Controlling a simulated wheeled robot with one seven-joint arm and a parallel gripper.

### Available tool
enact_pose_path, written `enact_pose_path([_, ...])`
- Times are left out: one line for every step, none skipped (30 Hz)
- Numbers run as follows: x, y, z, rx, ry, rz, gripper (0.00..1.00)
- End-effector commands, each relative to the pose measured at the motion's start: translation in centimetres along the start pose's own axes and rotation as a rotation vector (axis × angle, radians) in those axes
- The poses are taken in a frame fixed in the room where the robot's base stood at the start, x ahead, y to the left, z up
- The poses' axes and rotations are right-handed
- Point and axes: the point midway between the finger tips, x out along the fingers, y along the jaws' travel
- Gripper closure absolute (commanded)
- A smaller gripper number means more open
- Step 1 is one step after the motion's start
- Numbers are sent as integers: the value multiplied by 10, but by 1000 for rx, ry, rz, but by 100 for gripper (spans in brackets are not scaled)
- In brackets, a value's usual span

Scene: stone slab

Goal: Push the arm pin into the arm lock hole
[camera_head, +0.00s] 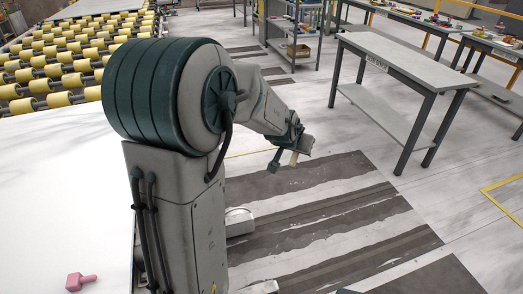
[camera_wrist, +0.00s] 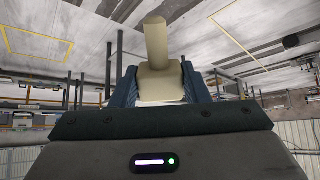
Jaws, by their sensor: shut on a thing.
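My gripper (camera_wrist: 160,92) is shut on a cream-coloured piece (camera_wrist: 157,50) with a blocky base and a round peg sticking out. I take it to be the arm pin. In the wrist view its base sits between the two dark blue fingers and the peg points away from the palm. In the head view my gripper (camera_head: 285,160) is held out over the floor, right of the white slab, with the cream piece (camera_head: 294,158) showing small at its end. I cannot make out the arm lock hole in either view.
A pink peg-shaped piece (camera_head: 80,282) lies on the white slab (camera_head: 50,200) at the lower left. A yellow roller conveyor (camera_head: 70,50) stands behind the slab. A grey table (camera_head: 400,60) with a lower shelf stands at right. The striped floor between is mostly clear.

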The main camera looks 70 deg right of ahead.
Motion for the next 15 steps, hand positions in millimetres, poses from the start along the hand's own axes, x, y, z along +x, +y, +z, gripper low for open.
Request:
enact_pose_path([-1, 12, -7, 27, 17, 28, 87])
enact_pose_path([-1, 20, -10, 47, 27, 45, 87])
enact_pose_path([-1, 30, -14, 71, 38, 68, 87])
enact_pose_path([-2, 38, -17, 90, 47, 85, 87])
enact_pose_path([-2, 45, -19, 106, 55, 102, 87])
enact_pose_path([-3, 55, -23, 130, 68, 125, 87])
enact_pose_path([-4, 62, -26, 147, 77, 141, 87])
enact_pose_path([-4, 70, -28, 165, 86, 159, 87])
enact_pose_path([-6, 80, -32, 186, 98, 183, 87])
enact_pose_path([-6, 89, -34, 205, 106, 203, 87])
enact_pose_path([-8, 98, -36, 224, 116, 222, 87])
enact_pose_path([-9, 110, -39, 248, 128, 251, 87])
enact_pose_path([-11, 120, -42, 269, 139, 273, 87])
enact_pose_path([-13, 130, -45, 288, 150, 297, 87])
enact_pose_path([-16, 145, -48, 317, 166, 332, 87])
